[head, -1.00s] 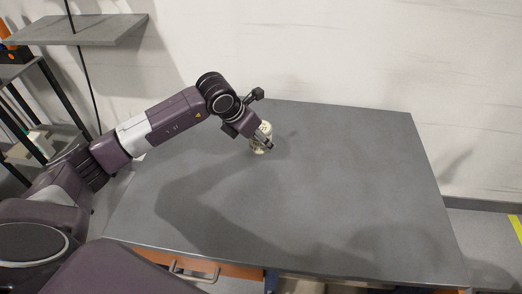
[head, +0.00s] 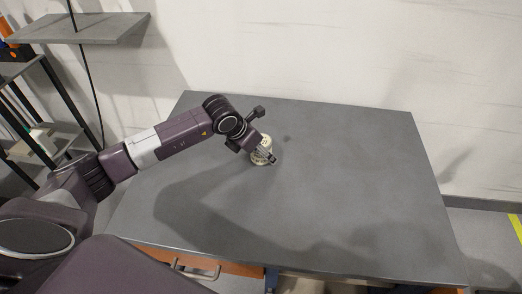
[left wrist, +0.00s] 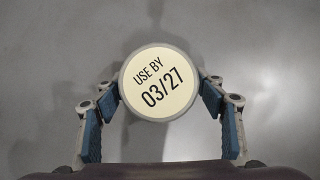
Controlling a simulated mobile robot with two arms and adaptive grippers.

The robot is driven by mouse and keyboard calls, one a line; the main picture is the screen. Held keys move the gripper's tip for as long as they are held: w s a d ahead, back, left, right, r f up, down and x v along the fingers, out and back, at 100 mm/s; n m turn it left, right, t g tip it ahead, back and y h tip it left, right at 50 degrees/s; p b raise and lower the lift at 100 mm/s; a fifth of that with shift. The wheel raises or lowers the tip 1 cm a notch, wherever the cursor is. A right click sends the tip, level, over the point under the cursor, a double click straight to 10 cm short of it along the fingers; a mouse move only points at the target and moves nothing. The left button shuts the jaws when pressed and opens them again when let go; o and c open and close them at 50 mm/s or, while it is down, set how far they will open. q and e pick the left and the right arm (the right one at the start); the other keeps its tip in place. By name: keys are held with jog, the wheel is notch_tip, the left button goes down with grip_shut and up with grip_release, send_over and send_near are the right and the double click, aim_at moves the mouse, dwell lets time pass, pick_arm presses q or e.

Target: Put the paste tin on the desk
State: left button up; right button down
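The paste tin (head: 262,156) is a small round cream tin over the grey desk (head: 330,200), toward its back left part. In the left wrist view the tin (left wrist: 158,85) shows its flat cream end, printed "USE BY 03/27", with a grey rim. My left gripper (head: 268,155) comes in from the left and has its fingers on both sides of the tin. The blue finger pads (left wrist: 160,98) press against the tin's sides in the left wrist view. I cannot tell whether the tin's underside touches the desk. My right gripper is not in view.
The desk top is otherwise bare, with free room to the right and front. A grey wall shelf (head: 80,28) and a dark rack (head: 30,120) stand at the left. A pale wall is behind the desk. Drawers with a handle (head: 195,270) are at the front edge.

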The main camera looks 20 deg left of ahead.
pick_arm(q)
jog(key=b+v, duration=0.1)
jog(key=v, duration=1.1)
jog(key=shift+b, duration=0.35)
